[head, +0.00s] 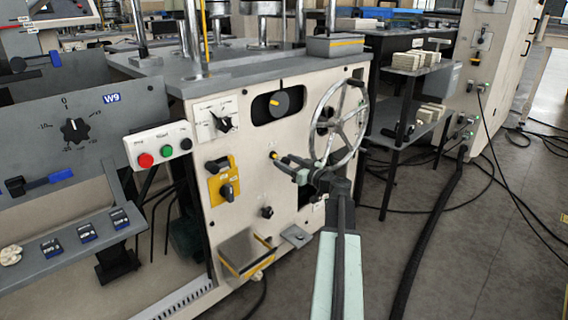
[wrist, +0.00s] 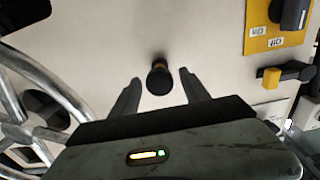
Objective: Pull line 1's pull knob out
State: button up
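A small black pull knob (head: 273,154) with a yellow mark sticks out of the cream machine panel (head: 250,190), left of the handwheel. No line number is readable at it. In the wrist view the knob (wrist: 160,80) is black and round on a short dark stem, centred between my fingertips with a gap on each side. My gripper (head: 283,162) is open in front of the panel, its fingertips close to the knob. In the wrist view both fingers of my gripper (wrist: 159,76) are spread and hold nothing. Exact depth between tips and knob is hard to judge.
The spoked metal handwheel (head: 338,122) stands just right of my gripper. A yellow plate (head: 222,182) with black switches is to the left. A black star knob (head: 267,212) sits below. A button box (head: 158,144) is farther left. Cables (head: 440,205) lie on the floor at right.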

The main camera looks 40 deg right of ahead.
jog(key=s, duration=0.7)
jog(key=shift+s, duration=0.35)
